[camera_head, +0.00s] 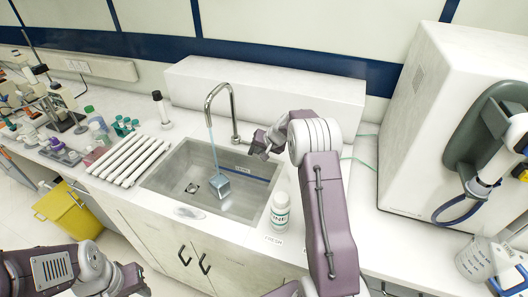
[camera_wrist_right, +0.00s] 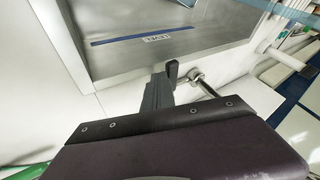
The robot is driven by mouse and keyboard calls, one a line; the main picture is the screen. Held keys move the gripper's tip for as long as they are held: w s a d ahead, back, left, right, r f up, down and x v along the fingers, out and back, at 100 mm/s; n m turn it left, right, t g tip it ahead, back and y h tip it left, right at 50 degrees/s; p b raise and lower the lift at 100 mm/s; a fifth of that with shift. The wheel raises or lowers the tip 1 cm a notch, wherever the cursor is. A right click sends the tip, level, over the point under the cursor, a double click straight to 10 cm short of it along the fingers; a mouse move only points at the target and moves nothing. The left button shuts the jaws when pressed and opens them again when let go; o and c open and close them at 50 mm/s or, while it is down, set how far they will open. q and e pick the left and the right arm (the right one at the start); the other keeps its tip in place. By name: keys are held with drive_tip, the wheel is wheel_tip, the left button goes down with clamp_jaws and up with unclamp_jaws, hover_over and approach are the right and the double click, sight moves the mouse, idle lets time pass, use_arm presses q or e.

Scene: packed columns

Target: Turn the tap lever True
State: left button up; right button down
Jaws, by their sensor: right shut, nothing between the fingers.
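The chrome gooseneck tap (camera_head: 232,108) stands behind the sink. A light blue stream runs from its spout to a pale blue cube-shaped thing (camera_head: 219,189) in the basin. My right gripper (camera_head: 259,149) is shut and empty, just right of the tap base above the sink's back right rim. In the right wrist view my gripper's fingertips (camera_wrist_right: 171,70) are beside a metal rod with a rounded end, apparently the tap lever (camera_wrist_right: 206,86). I cannot tell whether they touch. My left gripper (camera_head: 136,281) is low at the left, away from the sink; its jaws are unclear.
The steel sink (camera_head: 165,178) has a drain at its left. A white labelled bottle (camera_head: 280,212) stands at its front right. White rods (camera_head: 130,160) lie left of it, with lab items beyond. A large white machine (camera_head: 425,110) stands on the right.

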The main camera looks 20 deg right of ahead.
use_arm(q)
drive_tip(key=shift+f, duration=0.2)
use_arm(e)
drive_tip(key=shift+w+a, duration=0.15)
drive_tip(key=shift+a, duration=0.3)
